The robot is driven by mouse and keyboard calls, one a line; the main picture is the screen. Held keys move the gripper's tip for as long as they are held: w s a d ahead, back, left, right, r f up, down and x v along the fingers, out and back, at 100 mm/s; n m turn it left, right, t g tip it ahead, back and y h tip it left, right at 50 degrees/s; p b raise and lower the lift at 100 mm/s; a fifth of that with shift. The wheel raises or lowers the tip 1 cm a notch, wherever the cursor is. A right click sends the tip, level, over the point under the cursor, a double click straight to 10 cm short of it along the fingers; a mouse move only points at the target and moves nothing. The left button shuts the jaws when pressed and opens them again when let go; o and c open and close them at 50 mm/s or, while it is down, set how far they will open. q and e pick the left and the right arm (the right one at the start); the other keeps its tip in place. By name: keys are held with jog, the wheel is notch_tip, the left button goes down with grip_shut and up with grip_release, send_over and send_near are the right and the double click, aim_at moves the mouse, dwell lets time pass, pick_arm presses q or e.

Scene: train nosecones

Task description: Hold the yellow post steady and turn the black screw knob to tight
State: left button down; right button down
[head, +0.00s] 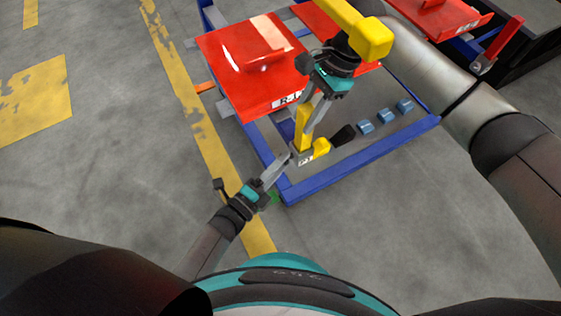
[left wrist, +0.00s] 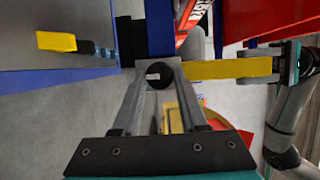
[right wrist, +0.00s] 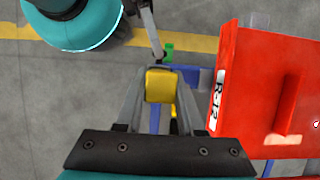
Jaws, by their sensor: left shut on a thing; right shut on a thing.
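The yellow post (head: 304,123) stands at the near corner of the blue frame, and my right gripper (head: 314,104) is shut on its upper part. In the right wrist view the post's top (right wrist: 160,85) sits between both fingers. The black screw knob (left wrist: 160,75) is at the post's foot, between the fingertips of my left gripper (left wrist: 160,68). In the head view my left gripper (head: 287,160) reaches the post's foot from the lower left, and its fingers mostly hide the knob. In the left wrist view the post (left wrist: 228,69) runs right to my other gripper.
A red panel (head: 235,60) lies beside the post on the blue frame (head: 360,158). A short yellow part (head: 321,147) with a black piece (head: 344,135) and several small blue blocks (head: 384,115) are right of the post's foot. Grey floor (head: 130,190) is clear at left.

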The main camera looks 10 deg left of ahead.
dwell(0.5)
pick_arm(q)
jog(key=shift+c, duration=2.4)
grip_release()
jog(key=v, duration=1.2)
jog(key=shift+d, duration=0.1)
pick_arm(e)
jog(key=shift+c, duration=2.2)
grip_release()
jog(key=shift+r, duration=0.1)
